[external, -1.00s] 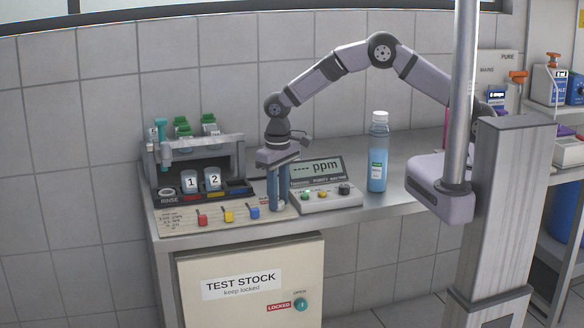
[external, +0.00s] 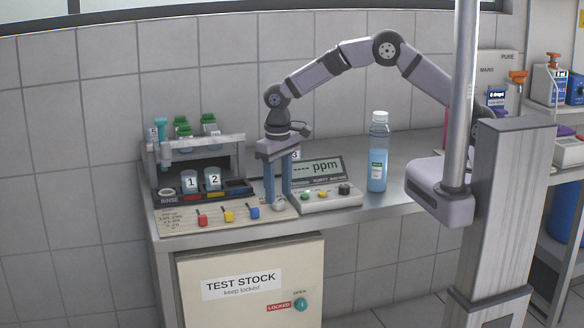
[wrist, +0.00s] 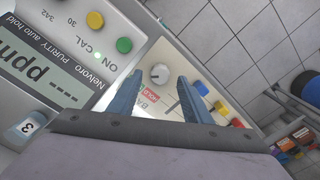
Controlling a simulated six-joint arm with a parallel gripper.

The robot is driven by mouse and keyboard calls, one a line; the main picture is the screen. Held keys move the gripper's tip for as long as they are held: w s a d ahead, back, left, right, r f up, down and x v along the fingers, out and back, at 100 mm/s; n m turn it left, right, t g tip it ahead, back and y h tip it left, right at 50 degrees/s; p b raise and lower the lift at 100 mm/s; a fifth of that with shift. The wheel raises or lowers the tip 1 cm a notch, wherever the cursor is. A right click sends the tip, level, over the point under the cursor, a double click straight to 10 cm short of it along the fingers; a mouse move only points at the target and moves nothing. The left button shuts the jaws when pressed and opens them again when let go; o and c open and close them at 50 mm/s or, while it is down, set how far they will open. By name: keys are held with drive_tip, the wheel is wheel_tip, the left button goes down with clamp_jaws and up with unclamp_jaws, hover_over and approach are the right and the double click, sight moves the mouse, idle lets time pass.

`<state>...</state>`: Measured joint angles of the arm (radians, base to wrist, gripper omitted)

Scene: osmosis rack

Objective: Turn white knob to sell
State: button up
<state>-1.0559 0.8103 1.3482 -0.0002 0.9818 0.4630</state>
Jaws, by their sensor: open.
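The round pale grey-white knob (external: 279,204) sits on the control panel at the front of the bench. In the wrist view the knob (wrist: 159,73) shows a dark pointer mark, with a red HOLD label (wrist: 152,94) beside it; no "sell" label is readable. My gripper (external: 279,198) points straight down over the knob and is open. In the wrist view my gripper's (wrist: 161,79) two blue fingers lie to either side of the knob, with nothing held. The knob appears just beyond the fingertips; contact cannot be told.
A purity meter (external: 327,198) stands close right of the gripper, with a blue bottle (external: 377,165) beyond. Red (external: 202,220), yellow (external: 228,216) and blue (external: 254,212) switches lie left of the knob. A rack with cups (external: 190,182) stands at the left.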

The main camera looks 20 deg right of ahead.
sight(279, 201)
drive_tip(key=shift+r+b, duration=0.55)
drive_tip(key=shift+r, duration=1.95)
drive_tip(key=d+r+m+g+p, duration=0.15)
drive_tip(key=d+r, duration=0.25)
drive_tip(key=d, duration=1)
drive_tip(key=d+r+m+g+p, duration=0.1)
drive_tip(key=d+r+m, duration=0.25)
drive_tip(key=d, duration=1.05)
drive_tip(key=s+d+f+m+t+b, duration=0.1)
drive_tip(key=d+f, duration=0.3)
drive_tip(key=d, duration=0.4)
drive_tip(key=s+d+f+t+b, duration=0.1)
drive_tip(key=d+f, duration=0.3)
drive_tip(key=d, duration=0.4)
drive_tip(key=shift+s+d+f+m, duration=0.3)
drive_tip(key=shift+s+f+m, duration=0.1)
drive_tip(key=shift+s, duration=0.2)
drive_tip(key=shift+r+t, duration=0.1)
drive_tip(key=shift+t, duration=0.15)
